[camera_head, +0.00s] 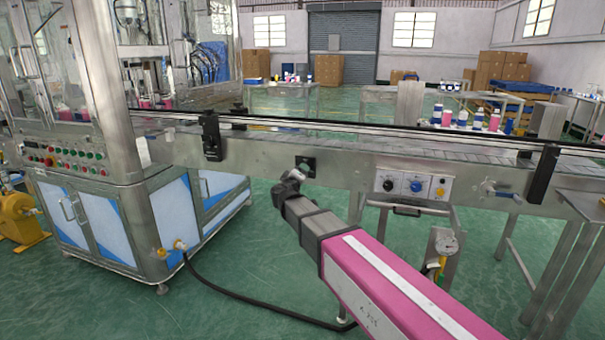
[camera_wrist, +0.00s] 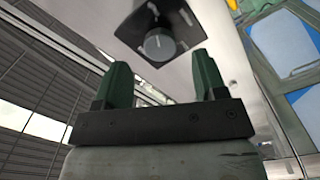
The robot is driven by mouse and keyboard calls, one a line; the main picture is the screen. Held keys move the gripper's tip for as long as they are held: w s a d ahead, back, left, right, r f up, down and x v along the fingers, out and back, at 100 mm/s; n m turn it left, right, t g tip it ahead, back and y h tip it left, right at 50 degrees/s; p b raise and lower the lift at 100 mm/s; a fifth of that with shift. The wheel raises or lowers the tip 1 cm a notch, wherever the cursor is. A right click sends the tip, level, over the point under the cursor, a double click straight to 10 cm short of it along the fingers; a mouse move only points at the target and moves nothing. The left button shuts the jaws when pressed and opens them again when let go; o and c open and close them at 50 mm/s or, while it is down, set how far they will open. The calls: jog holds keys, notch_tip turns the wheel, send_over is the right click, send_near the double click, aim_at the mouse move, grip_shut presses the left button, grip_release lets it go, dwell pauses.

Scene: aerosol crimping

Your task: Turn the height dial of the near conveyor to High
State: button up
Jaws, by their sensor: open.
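The near conveyor (camera_head: 345,172) runs across the head view. A small black plate (camera_head: 306,166) with a dial is fixed to its front side. In the wrist view, the grey round dial knob (camera_wrist: 158,44) stands out from this black plate, just beyond my fingertips and roughly centred between them. My gripper (camera_wrist: 161,66) is open with its two green fingers apart, and nothing is between them. In the head view my gripper (camera_head: 291,182) is just below and left of the plate. I cannot read the dial's setting or labels.
A panel with a black knob (camera_head: 388,185), a blue knob (camera_head: 416,187) and a yellow button (camera_head: 440,190) sits on the conveyor side, to the right. A machine cabinet (camera_head: 110,220) with buttons stands left. A black hose (camera_head: 250,302) lies on the green floor.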

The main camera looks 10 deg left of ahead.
jog(key=s, duration=0.6)
jog(key=shift+s+a, duration=0.2)
jog(key=shift+s, duration=0.15)
dwell(0.9)
